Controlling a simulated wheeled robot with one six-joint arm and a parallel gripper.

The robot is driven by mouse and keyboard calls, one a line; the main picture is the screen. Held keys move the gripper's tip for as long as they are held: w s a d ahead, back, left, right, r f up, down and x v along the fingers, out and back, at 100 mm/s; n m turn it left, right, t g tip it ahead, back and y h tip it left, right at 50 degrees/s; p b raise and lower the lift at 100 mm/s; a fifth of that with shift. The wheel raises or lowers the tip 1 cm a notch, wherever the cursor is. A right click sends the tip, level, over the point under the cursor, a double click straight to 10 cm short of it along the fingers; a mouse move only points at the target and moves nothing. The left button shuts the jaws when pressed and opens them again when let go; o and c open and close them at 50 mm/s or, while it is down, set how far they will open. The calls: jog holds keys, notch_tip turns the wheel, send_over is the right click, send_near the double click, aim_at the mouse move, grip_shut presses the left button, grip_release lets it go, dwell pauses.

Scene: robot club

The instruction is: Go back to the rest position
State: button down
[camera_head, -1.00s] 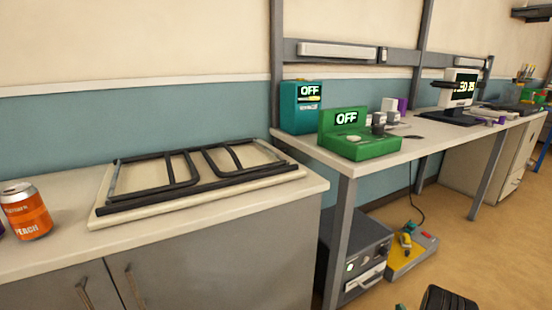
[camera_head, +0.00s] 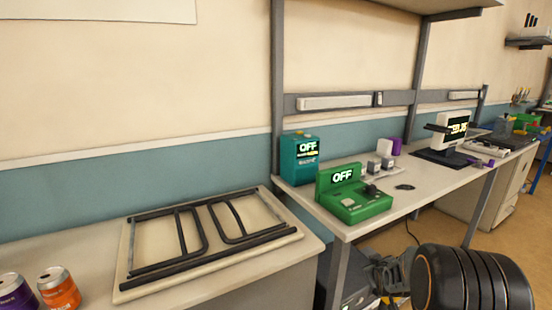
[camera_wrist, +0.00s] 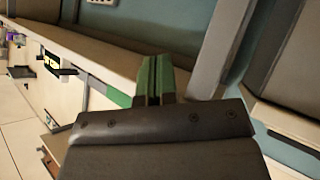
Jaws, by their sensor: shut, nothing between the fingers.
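My gripper shows in the wrist view (camera_wrist: 153,80) as two narrow greenish fingers pressed together in front of a dark body, with nothing between them. In the head view, part of my dark, ribbed arm fills the lower right corner, in front of the workbench. A grey part of it beside the bench edge may be the gripper end, but its fingers cannot be made out there.
The workbench (camera_head: 420,187) holds a green device (camera_head: 352,197) and a teal device (camera_head: 299,158), both reading OFF. A black frame (camera_head: 240,243) lies on a pale board on the left counter. An orange can (camera_head: 59,288) and a purple can (camera_head: 16,292) stand at its front.

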jog(key=s+a+r+m+g+p, duration=0.1)
jog(key=s+a+r+p, duration=0.2)
jog(key=r, duration=0.3)
jog(key=s+a+r+g+y+p, duration=0.1)
jog(key=s+a+r+p, duration=0.25)
jog(key=r, duration=0.35)
jog(key=s+a+r+m+g+p, duration=0.1)
jog(key=s+a+r+p, duration=0.1)
jog(key=s+r+p, duration=0.3)
jog(key=s+a+r+m+g+y+p, duration=0.1)
jog(key=s+a+r+g+p, duration=0.3)
jog(key=s+r, duration=0.8)
jog(key=s+a+p, duration=0.2)
jog(key=s+a, duration=0.1)
jog(key=shift+a+r+y, duration=0.2)
jog(key=shift+r+y, duration=0.1)
jog(key=shift+y, duration=0.1)
